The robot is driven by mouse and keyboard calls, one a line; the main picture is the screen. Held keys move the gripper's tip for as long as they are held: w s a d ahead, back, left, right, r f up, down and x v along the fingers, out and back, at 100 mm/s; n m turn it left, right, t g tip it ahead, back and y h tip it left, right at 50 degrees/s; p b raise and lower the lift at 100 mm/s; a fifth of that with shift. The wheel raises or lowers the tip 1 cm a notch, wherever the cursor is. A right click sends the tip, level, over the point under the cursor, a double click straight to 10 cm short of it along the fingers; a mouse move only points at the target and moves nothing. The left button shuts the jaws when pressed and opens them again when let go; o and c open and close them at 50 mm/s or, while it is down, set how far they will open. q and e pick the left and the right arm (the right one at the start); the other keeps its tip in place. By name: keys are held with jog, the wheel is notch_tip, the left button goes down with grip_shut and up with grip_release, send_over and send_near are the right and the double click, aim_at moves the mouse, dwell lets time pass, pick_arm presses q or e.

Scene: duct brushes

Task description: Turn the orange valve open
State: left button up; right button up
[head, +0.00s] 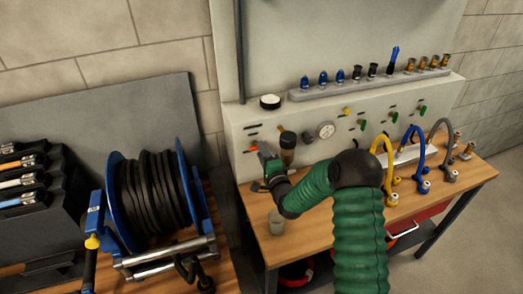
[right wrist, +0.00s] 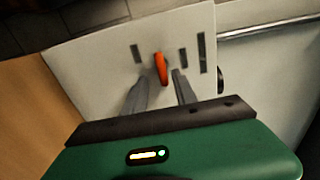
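The orange valve (right wrist: 161,68) is a small elongated handle on the pale panel front (right wrist: 115,45), standing nearly upright with a slight tilt in the right wrist view. In the head view, the orange valve (head: 253,147) is a small spot at the panel's left, partly hidden by my gripper. My right gripper (right wrist: 160,76) has its two grey fingers apart, their tips near the lower part of the valve, one on each side. Contact cannot be told. It also shows in the head view (head: 262,155) at the panel's left. My left gripper is not in view.
Beside the gripper are a dark-topped cylinder (head: 288,142) and a gauge (head: 326,130). A small cup (head: 276,222) stands on the wooden bench (head: 310,240). Yellow (head: 378,146), blue (head: 409,135) and grey curved hoses stand at the right. A hose reel (head: 150,190) stands left.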

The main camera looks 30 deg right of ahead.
jog(key=shift+w+a+r, duration=0.15)
jog(key=shift+w+a, duration=0.05)
jog(key=shift+a, duration=0.2)
jog(key=shift+w+a+r, duration=0.1)
jog(key=shift+w+a, duration=0.05)
jog(key=shift+a, duration=0.4)
jog(key=shift+c, duration=1.4)
jog(key=shift+d, duration=0.35)
grip_shut()
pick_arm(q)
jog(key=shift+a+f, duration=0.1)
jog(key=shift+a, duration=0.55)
pick_arm(e)
jog(key=shift+s+d, duration=0.1)
jog(key=shift+d, duration=0.05)
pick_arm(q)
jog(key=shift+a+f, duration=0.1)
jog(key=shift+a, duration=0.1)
